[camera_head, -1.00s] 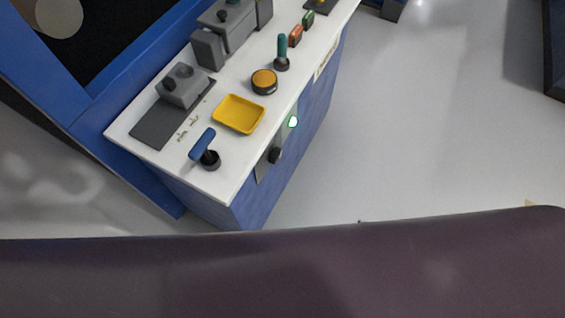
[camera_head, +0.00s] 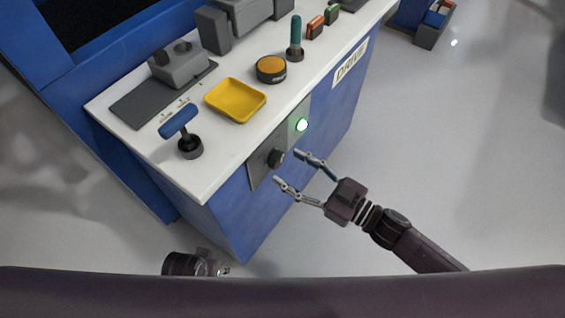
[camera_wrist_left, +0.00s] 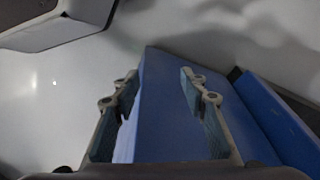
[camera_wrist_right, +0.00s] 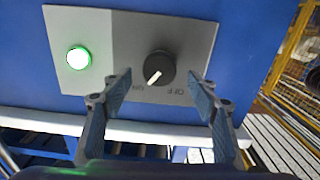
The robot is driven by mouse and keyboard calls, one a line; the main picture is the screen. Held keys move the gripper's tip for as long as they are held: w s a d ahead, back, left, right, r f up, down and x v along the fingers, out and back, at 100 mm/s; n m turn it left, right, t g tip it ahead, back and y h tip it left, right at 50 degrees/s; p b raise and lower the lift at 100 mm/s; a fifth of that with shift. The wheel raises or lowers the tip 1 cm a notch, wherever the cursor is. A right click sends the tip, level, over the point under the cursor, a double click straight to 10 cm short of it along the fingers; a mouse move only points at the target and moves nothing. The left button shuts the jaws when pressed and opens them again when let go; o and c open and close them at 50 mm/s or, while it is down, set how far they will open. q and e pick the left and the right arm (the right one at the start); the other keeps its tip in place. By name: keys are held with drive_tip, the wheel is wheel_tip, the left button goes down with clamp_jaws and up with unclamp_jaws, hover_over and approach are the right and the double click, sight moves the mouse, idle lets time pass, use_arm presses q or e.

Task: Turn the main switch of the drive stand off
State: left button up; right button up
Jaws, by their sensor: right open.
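The main switch is a black rotary knob (camera_head: 276,158) on a grey plate (camera_head: 262,172) on the drive stand's blue front. In the right wrist view the knob (camera_wrist_right: 159,68) has a white pointer line aimed lower left, towards the ON label (camera_wrist_right: 138,86); the OFF label (camera_wrist_right: 181,91) is at its right. Both labels appear upside down. My right gripper (camera_head: 287,167) is open and empty, its fingertips just in front of the knob, one on each side. My left gripper (camera_wrist_left: 159,74) is open and empty near the stand's blue side; it is mostly hidden in the head view.
A green lamp (camera_head: 302,124) glows beside the knob. The white top (camera_head: 207,172) carries a blue-handled lever (camera_head: 183,130), a yellow tray (camera_head: 236,100), an orange button (camera_head: 271,68) and a teal-handled lever (camera_head: 296,38).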

sight(281, 162)
drive_tip(key=shift+x, duration=1.7)
use_arm(q)
drive_tip(key=shift+w+r, duration=0.15)
drive_tip(key=shift+r, duration=0.3)
use_arm(e)
drive_tip(key=shift+c, duration=0.3)
drive_tip(key=c, duration=1.1)
